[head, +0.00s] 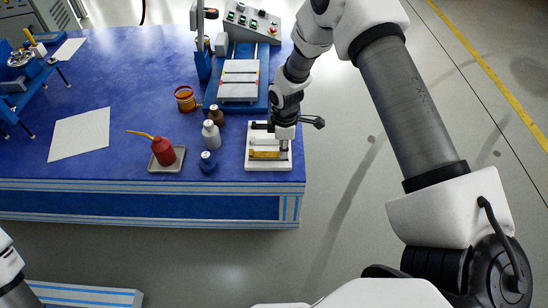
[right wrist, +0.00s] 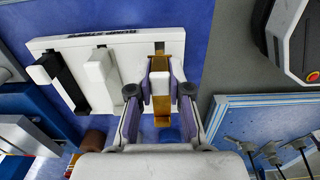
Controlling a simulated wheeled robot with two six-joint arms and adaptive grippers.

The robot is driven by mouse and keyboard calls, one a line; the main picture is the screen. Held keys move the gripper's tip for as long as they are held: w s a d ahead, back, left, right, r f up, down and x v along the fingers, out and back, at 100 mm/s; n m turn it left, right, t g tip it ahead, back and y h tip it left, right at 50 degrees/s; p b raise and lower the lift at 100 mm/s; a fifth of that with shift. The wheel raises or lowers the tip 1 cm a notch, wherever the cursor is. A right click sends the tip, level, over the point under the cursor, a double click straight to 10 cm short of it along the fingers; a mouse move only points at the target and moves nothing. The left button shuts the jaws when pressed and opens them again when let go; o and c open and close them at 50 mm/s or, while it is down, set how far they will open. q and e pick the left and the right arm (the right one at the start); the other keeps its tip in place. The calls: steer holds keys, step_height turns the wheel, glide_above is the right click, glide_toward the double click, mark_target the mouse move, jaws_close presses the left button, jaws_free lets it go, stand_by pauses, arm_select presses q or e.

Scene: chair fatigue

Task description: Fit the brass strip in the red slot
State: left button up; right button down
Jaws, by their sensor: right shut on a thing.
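The brass strip (head: 264,155) is in the front place of a white holder board (head: 256,164) at the table's right front corner. In the right wrist view the strip (right wrist: 162,105) runs between my right gripper's fingers (right wrist: 160,84). The right gripper (head: 284,146) is shut on it, low over the board. The strip's far end still lies against the board (right wrist: 128,42). My left gripper is out of view; only a piece of the left arm shows at the lower left.
A black strip (right wrist: 68,80) and a white strip (right wrist: 102,75) lie on the same board. Behind it stands a blue machine with a white bed (head: 240,80) and a control box (head: 252,22). A white sheet (head: 80,135) lies further left.

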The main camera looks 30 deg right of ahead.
step_height(320, 180, up, 4)
steer(key=p, duration=0.4)
steer(key=shift+r, duration=0.1)
